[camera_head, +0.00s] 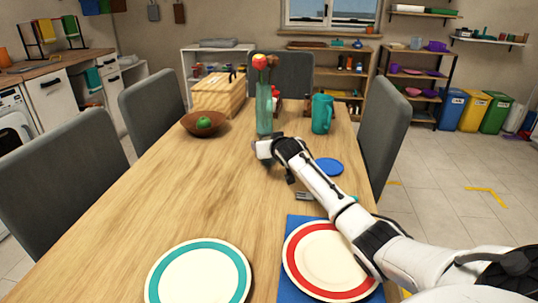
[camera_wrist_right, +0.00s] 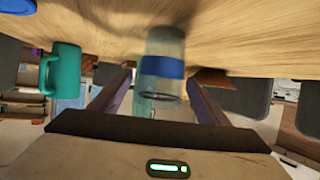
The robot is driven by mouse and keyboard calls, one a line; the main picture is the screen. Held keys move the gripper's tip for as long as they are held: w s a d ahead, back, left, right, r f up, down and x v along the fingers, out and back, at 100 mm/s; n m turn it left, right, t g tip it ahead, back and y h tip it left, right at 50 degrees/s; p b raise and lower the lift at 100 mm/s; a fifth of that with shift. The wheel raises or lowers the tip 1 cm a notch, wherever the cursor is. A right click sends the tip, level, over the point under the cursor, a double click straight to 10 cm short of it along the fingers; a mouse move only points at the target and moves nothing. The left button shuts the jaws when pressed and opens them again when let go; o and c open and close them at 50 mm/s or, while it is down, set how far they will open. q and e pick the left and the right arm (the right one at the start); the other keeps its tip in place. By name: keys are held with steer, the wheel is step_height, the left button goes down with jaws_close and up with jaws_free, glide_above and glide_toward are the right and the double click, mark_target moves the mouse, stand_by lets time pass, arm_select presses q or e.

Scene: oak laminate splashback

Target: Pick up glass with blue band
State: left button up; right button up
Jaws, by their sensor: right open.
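The glass with the blue band (camera_wrist_right: 163,67) is clear and slightly blurred in the right wrist view, which sees the table upside down. My right gripper (camera_wrist_right: 160,80) is open, with one finger on each side of the glass in that view. I cannot tell whether either finger touches it. In the head view my right gripper (camera_head: 264,148) is low over the middle of the table, in front of the flower vase (camera_head: 264,108). My left gripper is out of view.
A teal jug (camera_head: 322,114) and a blue disc (camera_head: 328,167) are right of the gripper. A brown bowl (camera_head: 205,124) with a green fruit and a wooden box (camera_head: 219,96) are left. Teal-rimmed (camera_head: 198,277) and red-rimmed (camera_head: 327,262) plates lie in front. The table's left-middle is clear.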

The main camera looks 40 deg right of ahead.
steer(key=shift+w, duration=0.1)
steer(key=c, duration=1.2)
